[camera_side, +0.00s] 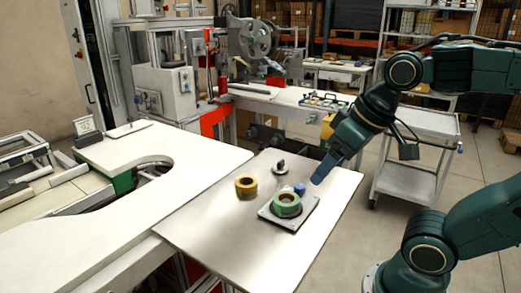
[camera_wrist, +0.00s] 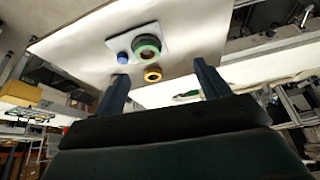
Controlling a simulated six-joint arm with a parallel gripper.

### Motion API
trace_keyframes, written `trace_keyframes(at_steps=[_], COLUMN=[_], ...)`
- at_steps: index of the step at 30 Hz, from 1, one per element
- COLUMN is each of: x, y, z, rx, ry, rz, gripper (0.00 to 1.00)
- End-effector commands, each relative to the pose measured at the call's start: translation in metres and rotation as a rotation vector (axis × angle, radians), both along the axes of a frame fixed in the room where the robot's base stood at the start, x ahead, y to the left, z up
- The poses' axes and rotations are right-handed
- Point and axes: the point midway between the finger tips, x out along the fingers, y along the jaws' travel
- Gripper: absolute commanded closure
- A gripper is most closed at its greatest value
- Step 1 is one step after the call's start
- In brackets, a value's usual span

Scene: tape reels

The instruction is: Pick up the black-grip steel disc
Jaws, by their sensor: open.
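The steel disc with a black grip (camera_side: 280,168) lies on the bare metal table top toward its back edge in the side view, its grip standing up. I cannot make it out in the wrist view. My gripper (camera_side: 318,180) is above the right part of the table, to the right of the disc and apart from it. In the wrist view my gripper (camera_wrist: 158,75) shows two dark fingers spread wide with nothing between them. It is open and empty.
A green tape reel (camera_side: 287,204) sits on a grey plate (camera_side: 302,221) beside a small blue piece (camera_side: 299,188). A yellow tape reel (camera_side: 246,187) stands left of them, near the disc. The table's front is clear. A white counter (camera_side: 150,190) adjoins at left.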

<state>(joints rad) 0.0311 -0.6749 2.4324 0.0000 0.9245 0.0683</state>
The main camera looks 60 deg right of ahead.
Motion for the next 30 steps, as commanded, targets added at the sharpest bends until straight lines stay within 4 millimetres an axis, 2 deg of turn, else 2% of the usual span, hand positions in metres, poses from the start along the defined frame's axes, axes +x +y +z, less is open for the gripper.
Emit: trace_keyframes(at_steps=[7, 15, 23, 30], x=[0.041, 0.09, 0.137, 0.176], y=[-0.018, -0.048, -0.086, -0.127], z=[0.019, 0.03, 0.028, 0.015], rx=[0.066, 0.141, 0.206, 0.26], ry=[0.068, 0.142, 0.209, 0.265], rz=[-0.208, -0.467, -0.72, -0.956], gripper=[0.25, 0.25, 0.25, 0.25])
